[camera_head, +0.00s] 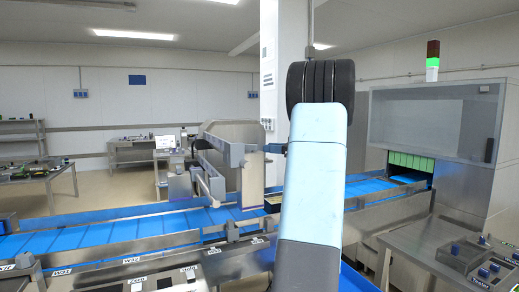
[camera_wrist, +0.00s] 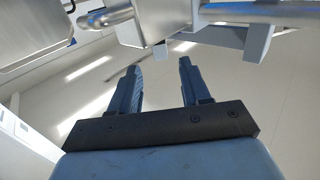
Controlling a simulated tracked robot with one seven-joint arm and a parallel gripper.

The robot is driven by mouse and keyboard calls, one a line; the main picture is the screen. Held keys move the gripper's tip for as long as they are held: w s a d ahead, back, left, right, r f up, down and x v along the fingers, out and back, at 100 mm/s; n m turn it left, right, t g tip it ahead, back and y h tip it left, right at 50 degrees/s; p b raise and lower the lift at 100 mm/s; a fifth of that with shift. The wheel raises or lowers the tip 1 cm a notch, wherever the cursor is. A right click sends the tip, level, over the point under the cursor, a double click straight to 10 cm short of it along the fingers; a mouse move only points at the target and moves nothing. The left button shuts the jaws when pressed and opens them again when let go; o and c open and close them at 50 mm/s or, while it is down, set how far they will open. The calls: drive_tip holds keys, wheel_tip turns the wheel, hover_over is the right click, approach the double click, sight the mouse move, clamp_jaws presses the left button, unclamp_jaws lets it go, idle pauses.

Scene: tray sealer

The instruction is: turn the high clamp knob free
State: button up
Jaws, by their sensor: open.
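My gripper (camera_wrist: 159,68) shows in the wrist view with its two dark blue fingers spread apart and nothing between them. Just past the fingertips, at the top of the wrist view, are a steel block with a grey bracket (camera_wrist: 225,36), a polished steel bar (camera_wrist: 270,12) and a rounded steel end (camera_wrist: 103,17). I cannot tell whether any of these is the high clamp knob. In the head view the grey machine frame (camera_head: 232,153) stands left of my light blue arm.
A blue conveyor (camera_head: 110,222) with steel rails crosses in front. A steel cabinet (camera_head: 428,118) with a green-lit signal tower (camera_head: 432,62) is at right. A control panel (camera_head: 476,258) is at lower right. A white column (camera_head: 285,60) rises behind.

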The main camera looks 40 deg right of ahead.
drive_tip(key=shift+v, duration=2.5)
